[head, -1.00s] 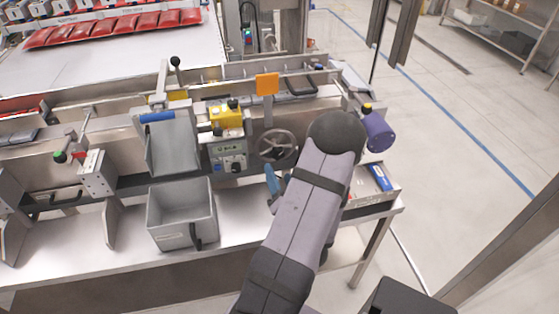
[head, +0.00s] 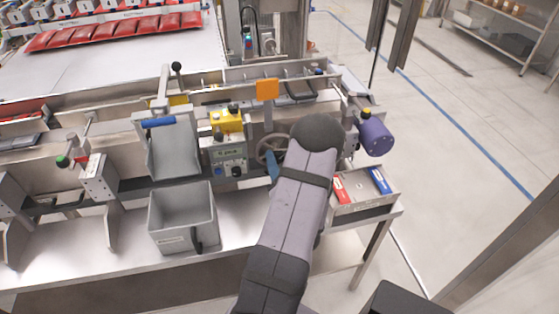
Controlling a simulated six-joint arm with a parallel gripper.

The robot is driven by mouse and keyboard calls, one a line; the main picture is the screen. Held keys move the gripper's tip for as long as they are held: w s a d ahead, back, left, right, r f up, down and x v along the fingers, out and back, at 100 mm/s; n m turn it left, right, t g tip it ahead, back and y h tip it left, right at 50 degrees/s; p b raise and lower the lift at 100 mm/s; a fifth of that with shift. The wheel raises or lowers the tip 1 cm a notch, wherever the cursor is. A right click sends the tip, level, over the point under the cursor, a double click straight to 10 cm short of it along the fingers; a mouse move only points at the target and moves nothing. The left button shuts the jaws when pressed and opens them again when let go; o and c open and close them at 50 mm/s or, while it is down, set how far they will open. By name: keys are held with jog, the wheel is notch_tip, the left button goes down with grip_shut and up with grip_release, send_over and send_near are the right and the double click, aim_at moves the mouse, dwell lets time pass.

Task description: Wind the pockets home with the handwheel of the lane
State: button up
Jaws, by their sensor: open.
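The handwheel (head: 262,149) is a dark spoked wheel on the front of the lane, right of a small control panel (head: 229,158). My arm now covers its right part. My gripper (head: 271,168) shows as a blue part at the wheel's lower front, and it is open. I cannot tell whether it touches the rim. The lane (head: 120,151) runs left to right behind the wheel. Several dark pockets (head: 299,90) show between thin dividers at its right end.
A grey bin (head: 178,222) stands on the bench below a grey chute (head: 173,151). An orange flag (head: 267,89) stands above the wheel. A purple motor (head: 376,138) sits at the right. A tray (head: 362,211) with red and blue items lies right of my arm.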

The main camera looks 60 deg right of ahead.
jog(key=shift+w+d, duration=0.3)
jog(key=c, duration=1.1)
jog(key=shift+o, duration=0.2)
jog(key=shift+n, duration=0.3)
jog(key=n+b, duration=0.3)
jog(key=n, duration=0.1)
jog(key=shift+f, duration=0.1)
jog(key=shift+n+b, duration=1.45)
jog(key=shift+n, duration=0.75)
jog(key=o, duration=1.1)
jog(key=shift+c, duration=0.2)
